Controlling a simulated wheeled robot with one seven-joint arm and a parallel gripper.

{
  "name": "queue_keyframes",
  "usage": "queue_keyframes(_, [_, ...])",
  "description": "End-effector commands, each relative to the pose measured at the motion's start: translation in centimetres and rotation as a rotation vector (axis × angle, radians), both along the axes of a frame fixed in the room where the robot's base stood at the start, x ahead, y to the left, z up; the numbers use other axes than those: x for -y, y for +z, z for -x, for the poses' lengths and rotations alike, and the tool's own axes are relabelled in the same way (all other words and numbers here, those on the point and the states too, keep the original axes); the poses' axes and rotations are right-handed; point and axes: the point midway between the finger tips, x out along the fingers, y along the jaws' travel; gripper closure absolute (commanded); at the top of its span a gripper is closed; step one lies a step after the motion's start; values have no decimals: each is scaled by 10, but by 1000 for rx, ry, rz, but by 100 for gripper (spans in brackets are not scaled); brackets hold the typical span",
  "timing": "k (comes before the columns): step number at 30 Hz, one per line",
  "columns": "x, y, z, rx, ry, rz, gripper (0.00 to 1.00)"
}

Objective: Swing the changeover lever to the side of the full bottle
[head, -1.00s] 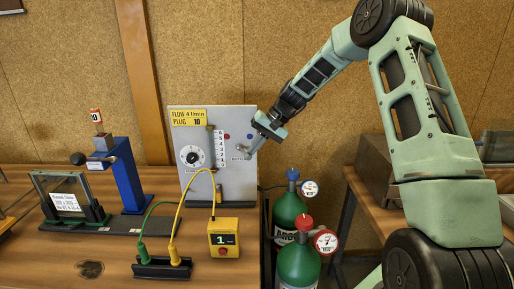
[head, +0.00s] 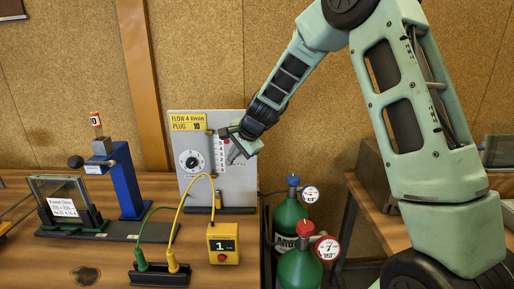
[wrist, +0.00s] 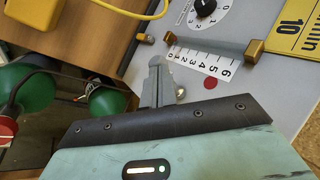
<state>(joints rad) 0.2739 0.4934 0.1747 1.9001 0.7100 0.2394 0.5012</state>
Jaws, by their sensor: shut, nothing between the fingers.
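The changeover lever is mostly hidden behind my gripper on the grey panel; in the wrist view a small silvery ball (wrist: 180,93) beside the fingers may be its knob. Next to it is a red dot (wrist: 211,83); the blue dot is hidden now. My gripper (head: 229,135) is shut and empty in front of the panel's right half. In the wrist view its fingers (wrist: 157,66) lie together beside the flow scale; I cannot tell whether they touch the lever. A blue-topped green bottle (head: 289,222) and a red-topped one (head: 299,268) have gauges; their needles are unclear.
The grey panel (head: 180,124) carries a dial (head: 190,160) and flow scale (wrist: 200,62). A yellow box (head: 223,243) with cables stands in front of it. A blue stand (head: 126,180) and a glass frame (head: 62,196) are at left. Bare wood shows at front left.

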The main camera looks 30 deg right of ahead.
Motion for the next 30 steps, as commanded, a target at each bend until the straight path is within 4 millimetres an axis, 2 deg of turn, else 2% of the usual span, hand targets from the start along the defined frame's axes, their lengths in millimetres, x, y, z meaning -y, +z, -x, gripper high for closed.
queue_keyframes(10, [1,-1,-1,-1,-7,0,100])
queue_keyframes(21, [15,-1,-4,-1,-5,0,100])
queue_keyframes(30, [15,0,-4,-1,-4,0,100])
